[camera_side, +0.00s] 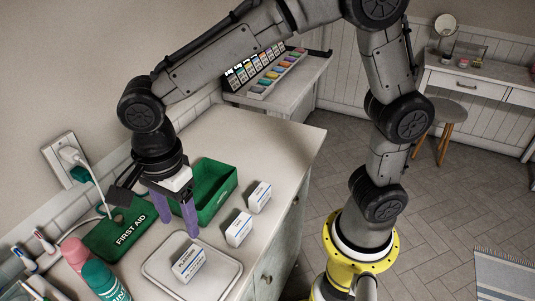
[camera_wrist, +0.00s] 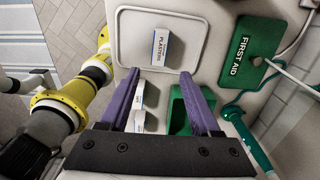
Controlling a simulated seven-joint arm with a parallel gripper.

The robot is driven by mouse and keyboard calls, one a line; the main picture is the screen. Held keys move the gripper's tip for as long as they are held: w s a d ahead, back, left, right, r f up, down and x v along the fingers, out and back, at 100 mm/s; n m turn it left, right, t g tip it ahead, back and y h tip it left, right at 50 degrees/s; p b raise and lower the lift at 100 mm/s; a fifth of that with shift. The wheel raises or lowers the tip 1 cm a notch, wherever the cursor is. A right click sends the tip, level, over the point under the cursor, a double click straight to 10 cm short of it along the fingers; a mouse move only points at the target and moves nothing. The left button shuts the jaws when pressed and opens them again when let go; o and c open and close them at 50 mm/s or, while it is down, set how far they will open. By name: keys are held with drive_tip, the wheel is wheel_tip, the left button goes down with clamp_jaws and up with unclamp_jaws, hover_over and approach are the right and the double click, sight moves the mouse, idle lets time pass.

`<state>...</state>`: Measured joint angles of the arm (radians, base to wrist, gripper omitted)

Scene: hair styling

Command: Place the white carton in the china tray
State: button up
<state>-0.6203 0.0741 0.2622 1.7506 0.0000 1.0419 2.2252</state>
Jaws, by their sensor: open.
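A white carton with lettering that appears to read "PLASTERS" (camera_side: 188,263) sits on the pale china tray (camera_side: 222,266) at the front of the counter. The carton also shows in the wrist view (camera_wrist: 161,47), inside the rim of the tray (camera_wrist: 130,38). My gripper (camera_side: 178,228) has two purple fingers pointing down. It is open and empty, apart from the carton and behind it in the side view. In the wrist view the fingertips (camera_wrist: 160,74) lie near the tray's lower edge, spread to either side of the carton's line.
Two more white cartons (camera_side: 239,229) (camera_side: 259,197) stand on the counter right of my gripper. An open green box (camera_side: 218,185) and its FIRST AID lid (camera_side: 122,232) lie behind. Bottles (camera_side: 98,275) and toothbrushes (camera_side: 43,240) stand at left. The counter's far right is clear.

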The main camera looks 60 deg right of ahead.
drive_tip(key=s+d+r+n+t, duration=0.2)
drive_tip(key=s+d+r+n, duration=0.1)
drive_tip(key=s+d+n, duration=0.4)
drive_tip(key=s+d+r+n+t, duration=0.3)
drive_tip(key=s+d+n, duration=0.3)
drive_tip(key=d+n, duration=0.5)
drive_tip(key=d, duration=0.3)
drive_tip(key=shift+s+d, duration=0.3)
drive_tip(key=shift+s, duration=0.1)
